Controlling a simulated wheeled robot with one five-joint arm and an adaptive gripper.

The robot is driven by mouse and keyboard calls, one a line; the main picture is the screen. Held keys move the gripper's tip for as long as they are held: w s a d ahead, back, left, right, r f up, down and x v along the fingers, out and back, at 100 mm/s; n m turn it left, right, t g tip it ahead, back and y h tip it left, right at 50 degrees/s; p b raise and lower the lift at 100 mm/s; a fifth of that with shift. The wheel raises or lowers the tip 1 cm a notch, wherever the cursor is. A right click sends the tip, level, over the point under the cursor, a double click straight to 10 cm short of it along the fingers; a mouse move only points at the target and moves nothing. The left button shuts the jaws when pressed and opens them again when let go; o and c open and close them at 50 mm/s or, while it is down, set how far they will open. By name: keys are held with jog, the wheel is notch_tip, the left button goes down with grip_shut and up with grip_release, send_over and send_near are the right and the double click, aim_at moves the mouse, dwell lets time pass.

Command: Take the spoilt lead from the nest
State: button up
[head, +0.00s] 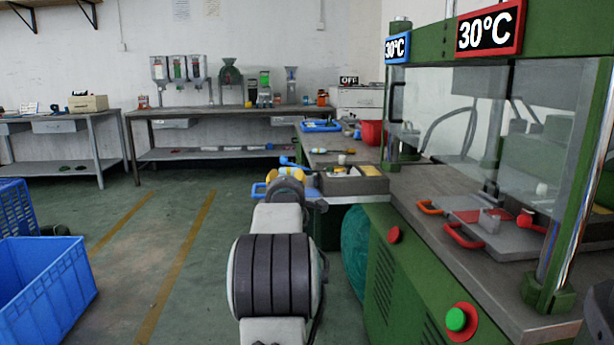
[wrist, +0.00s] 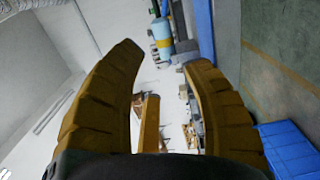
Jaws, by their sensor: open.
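My gripper (head: 287,174) is at the far end of my arm in the head view, seen from behind beside the near end of the side bench. In the wrist view its yellow-brown fingers (wrist: 162,60) stand apart, with nothing held between them. A grey plate (head: 515,243) with red and orange handles lies on the press bed at the right, well away from my gripper. A small pale clear block (head: 488,220) stands on it. I cannot tell which part is the nest, and I cannot make out a spoilt lead for certain.
The green press (head: 400,270) fills the right, with a clear guard (head: 450,110) and 30°C displays. The side bench holds a grey compartment box (head: 372,184), a red bin (head: 371,133) and a blue tray (head: 321,126). Blue crates (head: 45,285) stand at left; the middle floor is clear.

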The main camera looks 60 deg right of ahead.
aim_at(287, 171)
jog(key=shift+p+x, duration=0.45)
jog(key=shift+x, duration=4.5)
jog(key=shift+w+f, duration=0.1)
grip_shut()
